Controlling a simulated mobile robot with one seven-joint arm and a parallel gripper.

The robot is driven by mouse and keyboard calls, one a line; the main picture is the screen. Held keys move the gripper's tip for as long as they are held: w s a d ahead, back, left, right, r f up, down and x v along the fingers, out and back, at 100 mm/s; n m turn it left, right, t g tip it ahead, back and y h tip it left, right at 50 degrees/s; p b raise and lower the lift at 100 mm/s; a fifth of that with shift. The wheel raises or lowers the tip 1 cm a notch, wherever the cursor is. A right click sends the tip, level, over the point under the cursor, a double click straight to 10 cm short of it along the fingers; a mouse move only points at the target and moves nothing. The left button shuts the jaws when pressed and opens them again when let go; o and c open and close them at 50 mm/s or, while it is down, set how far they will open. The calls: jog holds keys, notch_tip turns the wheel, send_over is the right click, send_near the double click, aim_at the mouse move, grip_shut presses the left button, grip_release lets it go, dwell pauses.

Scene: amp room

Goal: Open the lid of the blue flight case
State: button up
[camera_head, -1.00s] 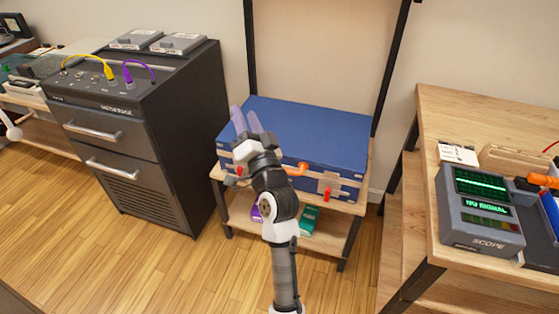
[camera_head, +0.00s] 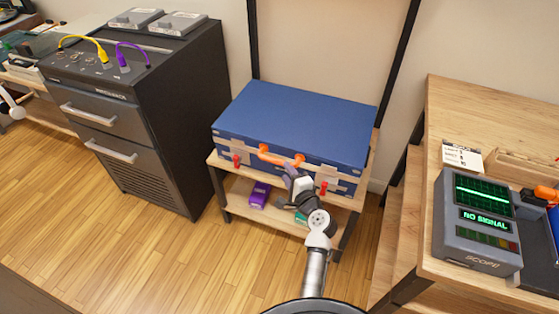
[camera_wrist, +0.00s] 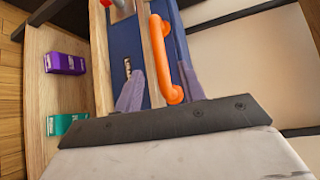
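The blue flight case (camera_head: 300,120) lies flat on a wooden shelf unit, and its lid is down. An orange handle (camera_head: 281,158) is on its front face. Red latches show on the front: a left latch (camera_head: 236,160) and a right latch (camera_head: 323,187). My gripper (camera_head: 292,172) is in front of the case, just below the right end of the handle.
Under the case, the lower shelf holds a purple box (camera_head: 260,195) and a green box (camera_head: 301,218). A dark rack cabinet (camera_head: 150,110) stands to the left. A wooden bench with a scope (camera_head: 475,220) is to the right. The floor in front is clear.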

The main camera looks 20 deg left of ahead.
aim_at(280, 163)
jog(key=x, duration=0.6)
jog(key=shift+w+a+f, duration=0.1)
jog(key=shift+w+a, duration=0.15)
jog(key=shift+w, duration=0.05)
grip_shut()
